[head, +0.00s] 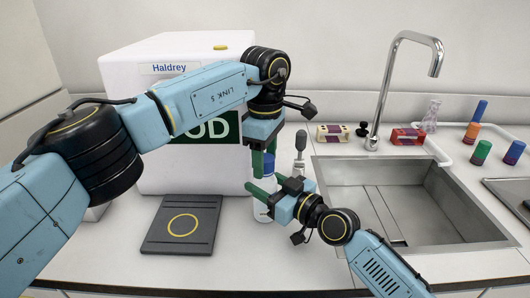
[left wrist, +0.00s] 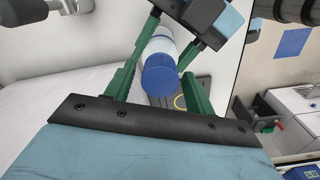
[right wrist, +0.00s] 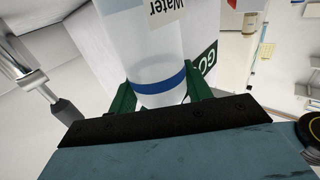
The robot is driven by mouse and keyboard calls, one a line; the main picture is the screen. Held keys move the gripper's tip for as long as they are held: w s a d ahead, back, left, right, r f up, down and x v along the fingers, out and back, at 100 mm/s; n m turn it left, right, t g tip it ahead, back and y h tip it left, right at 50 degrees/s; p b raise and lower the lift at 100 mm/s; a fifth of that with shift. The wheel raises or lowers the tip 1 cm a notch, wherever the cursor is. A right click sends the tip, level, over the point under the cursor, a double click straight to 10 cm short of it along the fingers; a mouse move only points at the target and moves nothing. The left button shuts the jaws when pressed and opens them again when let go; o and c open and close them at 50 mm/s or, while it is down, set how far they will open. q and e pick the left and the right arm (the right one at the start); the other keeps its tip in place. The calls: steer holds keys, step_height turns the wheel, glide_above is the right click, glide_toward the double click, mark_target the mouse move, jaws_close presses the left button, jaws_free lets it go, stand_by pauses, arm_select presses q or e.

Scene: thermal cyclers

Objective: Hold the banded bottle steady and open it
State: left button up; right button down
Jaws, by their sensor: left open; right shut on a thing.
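The banded bottle (head: 264,212) stands upright on the counter in front of the white machine. Its blue cap (head: 268,163) shows in the head view, and the ribbed cap (left wrist: 160,78) also shows in the left wrist view. My right gripper (right wrist: 157,95) is shut on the bottle's body, around the blue band (right wrist: 160,88), with a "Water" label beyond. My left gripper (head: 262,163) points down from above with open fingers at the cap's sides. In the left wrist view its fingers are apart, with the cap between and beyond them.
The white Haldrey machine (head: 125,85) stands behind. A dark square plate with a yellow ring (head: 182,225) lies left of the bottle. A grey-topped tool (head: 300,142) stands just behind right. The sink (head: 400,190) is at right, with racks and coloured tubes behind it.

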arm_select(q)
steer(key=shift+c, duration=0.2)
steer(key=c, duration=0.9)
steer(key=n, duration=0.5)
steer(key=shift+r, duration=0.1)
steer(key=shift+c, duration=0.2)
steer(key=n, duration=0.7)
steer(key=shift+n, duration=0.3)
steer(key=n, duration=0.4)
steer(key=shift+r, duration=0.1)
steer(key=shift+r, duration=1)
